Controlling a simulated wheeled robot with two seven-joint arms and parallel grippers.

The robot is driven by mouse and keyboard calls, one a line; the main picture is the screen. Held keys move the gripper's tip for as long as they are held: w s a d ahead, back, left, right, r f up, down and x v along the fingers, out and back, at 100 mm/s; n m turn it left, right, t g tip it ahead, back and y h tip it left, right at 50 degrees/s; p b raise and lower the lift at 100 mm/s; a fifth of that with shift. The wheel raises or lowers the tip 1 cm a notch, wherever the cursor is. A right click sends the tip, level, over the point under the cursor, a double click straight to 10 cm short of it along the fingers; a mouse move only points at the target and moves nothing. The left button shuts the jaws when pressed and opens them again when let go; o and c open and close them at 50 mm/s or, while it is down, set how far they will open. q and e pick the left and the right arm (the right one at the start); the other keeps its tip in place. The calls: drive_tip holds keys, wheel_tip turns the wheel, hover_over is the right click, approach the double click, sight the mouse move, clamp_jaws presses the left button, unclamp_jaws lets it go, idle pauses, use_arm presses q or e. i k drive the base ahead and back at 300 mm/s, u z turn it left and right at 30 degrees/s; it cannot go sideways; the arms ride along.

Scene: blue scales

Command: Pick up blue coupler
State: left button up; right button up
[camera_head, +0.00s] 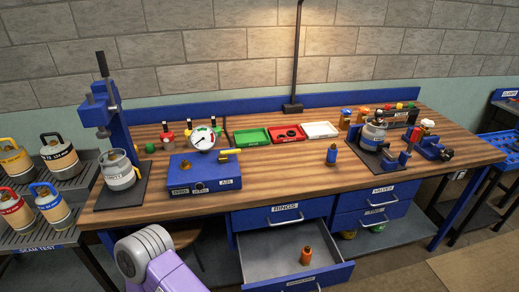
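A small blue coupler (331,154) with a brass-coloured top stands upright on the wooden bench (285,178), right of the blue gauge box (203,173) and behind the drawer front. Part of my own arm, purple and grey, shows at the bottom left in front of the bench. No gripper fingers are in view, and nothing touches the coupler.
An open drawer (262,264) juts out below the bench, with an orange coupler (306,256) inside. Green (252,137), red (287,134) and white (320,130) trays lie at the back. A lamp post (295,60) rises behind them. A blue press (107,110) stands left, a clamp fixture (376,140) right.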

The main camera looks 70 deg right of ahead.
sight(332, 150)
drive_tip(key=u, duration=0.4)
drive_tip(key=k, duration=1.55)
drive_tip(key=z, duration=1.75)
drive_tip(key=i, duration=0.15)
drive_tip(key=z, duration=0.1)
